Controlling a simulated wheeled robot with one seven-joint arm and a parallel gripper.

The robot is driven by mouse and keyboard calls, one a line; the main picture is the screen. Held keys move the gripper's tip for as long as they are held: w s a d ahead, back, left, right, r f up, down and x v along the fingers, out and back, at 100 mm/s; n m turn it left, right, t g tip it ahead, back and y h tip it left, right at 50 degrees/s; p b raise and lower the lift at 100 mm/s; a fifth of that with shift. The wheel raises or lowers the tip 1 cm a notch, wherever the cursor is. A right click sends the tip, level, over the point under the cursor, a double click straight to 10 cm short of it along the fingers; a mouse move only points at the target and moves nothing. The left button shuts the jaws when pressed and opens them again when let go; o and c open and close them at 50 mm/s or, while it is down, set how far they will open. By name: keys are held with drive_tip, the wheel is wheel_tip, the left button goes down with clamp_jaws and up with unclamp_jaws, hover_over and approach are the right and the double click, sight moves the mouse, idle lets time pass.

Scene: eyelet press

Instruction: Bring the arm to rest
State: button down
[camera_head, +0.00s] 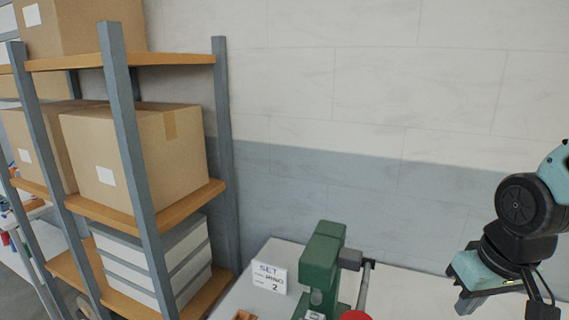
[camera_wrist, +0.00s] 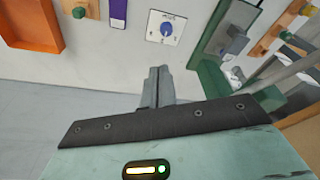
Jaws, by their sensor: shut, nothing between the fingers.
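My arm stands at the right edge of the head view, with my gripper (camera_head: 470,303) low at the right, to the right of the green press (camera_head: 320,262) and apart from it. In the wrist view my gripper (camera_wrist: 156,78) has its two fingers together with nothing between them. The green press also shows in the wrist view (camera_wrist: 210,80), to the right of the fingers. The gripper touches nothing that I can see.
A white table (camera_head: 250,305) carries the press and a sign (camera_head: 269,277) reading SET and 2. A shelf rack (camera_head: 128,125) with cartons stands at the left. The wrist view shows an orange tray (camera_wrist: 30,25) and a dial with a blue knob (camera_wrist: 166,28). The wall behind is bare.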

drive_tip(key=s+a+f+n+g+b, duration=0.1)
drive_tip(key=s+a+f+n+b, duration=0.1)
drive_tip(key=s+a, duration=0.4)
drive_tip(key=s+a+f+n+g+b, duration=0.1)
drive_tip(key=s+a+n+b, duration=0.2)
drive_tip(key=s+a, duration=0.3)
drive_tip(key=a+n, duration=0.1)
drive_tip(key=a, duration=0.2)
drive_tip(key=shift+s+f+n, duration=0.25)
drive_tip(key=shift+f+n, duration=0.15)
idle(0.4)
